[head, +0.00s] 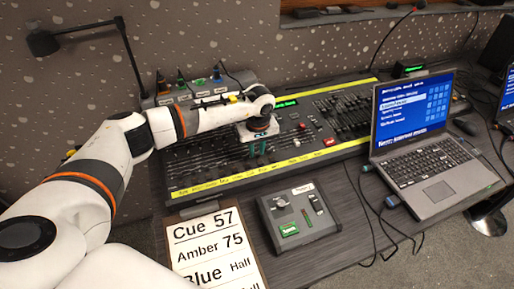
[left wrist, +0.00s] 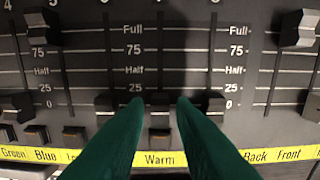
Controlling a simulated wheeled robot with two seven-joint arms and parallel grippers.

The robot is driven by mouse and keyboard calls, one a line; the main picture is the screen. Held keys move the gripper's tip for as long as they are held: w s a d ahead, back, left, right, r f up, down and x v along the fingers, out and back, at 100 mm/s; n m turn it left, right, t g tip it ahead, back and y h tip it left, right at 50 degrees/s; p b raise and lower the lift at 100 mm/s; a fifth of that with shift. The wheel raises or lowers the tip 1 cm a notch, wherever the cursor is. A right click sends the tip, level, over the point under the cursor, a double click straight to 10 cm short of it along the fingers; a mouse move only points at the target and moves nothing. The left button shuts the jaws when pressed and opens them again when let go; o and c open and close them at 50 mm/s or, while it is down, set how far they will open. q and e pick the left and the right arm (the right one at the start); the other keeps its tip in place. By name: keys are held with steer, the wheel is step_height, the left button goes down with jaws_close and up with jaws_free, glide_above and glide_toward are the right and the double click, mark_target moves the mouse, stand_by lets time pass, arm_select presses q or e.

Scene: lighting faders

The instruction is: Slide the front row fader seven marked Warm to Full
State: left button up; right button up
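The lighting desk (head: 225,170) has rows of faders and a yellow label strip (head: 250,174) along its front. In the left wrist view the Warm label (left wrist: 160,159) is at bottom centre. The dark cap of the Warm fader (left wrist: 160,101) is above it, low in its slot between the 0 and 25 marks. The Full mark is at the slot's top. My left gripper (head: 258,149) points down over the front row; its green fingers (left wrist: 160,108) are open, one tip on each side of the cap, with a small gap showing. My right gripper is not in view.
Neighbouring caps (left wrist: 107,103) and (left wrist: 213,102) sit low, close outside the fingers. A button (left wrist: 160,137) lies below the Warm cap. A small control box (head: 300,215), a cue card (head: 212,248) and a laptop (head: 420,140) are in front and right.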

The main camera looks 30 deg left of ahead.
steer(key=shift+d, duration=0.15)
arm_select(q)
steer(key=c, duration=0.4)
steer(key=shift+c, duration=0.3)
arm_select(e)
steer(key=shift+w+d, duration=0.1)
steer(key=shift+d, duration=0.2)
